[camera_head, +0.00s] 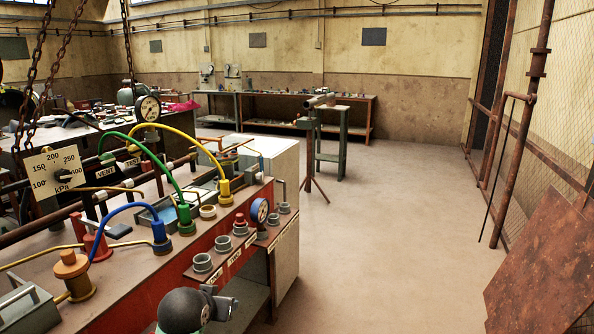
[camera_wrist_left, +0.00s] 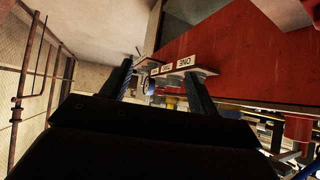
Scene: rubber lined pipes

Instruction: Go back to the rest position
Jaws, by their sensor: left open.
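My left gripper (camera_wrist_left: 157,65) shows in the left wrist view with its two dark fingers spread apart. Nothing is between the fingers. Beyond them is the red front of the workbench, with a small shelf carrying labels (camera_wrist_left: 187,62), one reading ONE. In the head view a dark rounded part of my own arm shows at the bottom, just in front of the bench; the fingers are not clear there. The red-fronted workbench (camera_head: 130,300) fills the left side of the head view. My right gripper is in neither view.
The bench's low shelf (camera_head: 232,258) holds grey sockets and a blue gauge (camera_head: 259,210). Green (camera_head: 150,157), yellow and blue hoses arch over the benchtop. A rusty sheet (camera_head: 545,265) leans at the right by the mesh fence. The floor (camera_head: 400,230) between is clear.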

